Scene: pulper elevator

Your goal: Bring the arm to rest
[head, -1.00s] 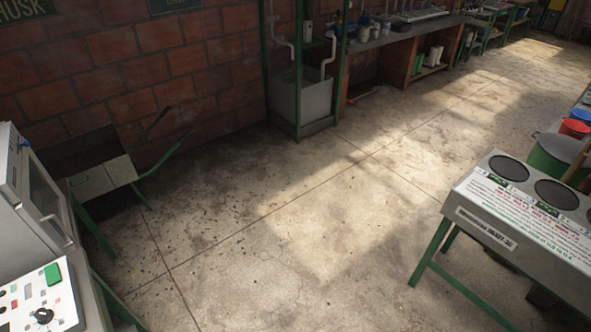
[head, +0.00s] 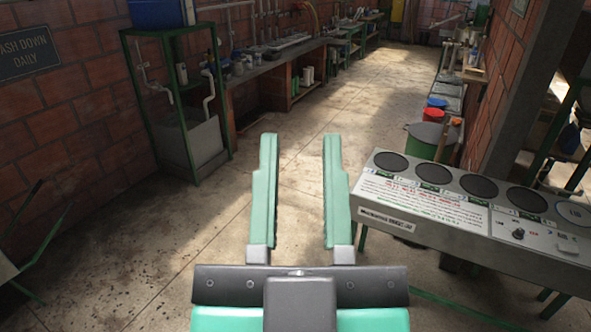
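My gripper (head: 298,140) is in the lower middle of the head view, with two long green fingers on a dark grey palm. The fingers are spread well apart and point away from me along the aisle. Only the concrete floor (head: 300,215) shows between them, and nothing is held. The rest of my arm behind the palm is mostly out of the picture.
A grey machine (head: 455,210) with several round dark openings stands close at the right. Beyond it are a green bin (head: 428,140) and a red bucket (head: 434,114). A green-framed sink stand (head: 203,140) and a workbench (head: 270,62) line the left wall. The aisle floor is clear.

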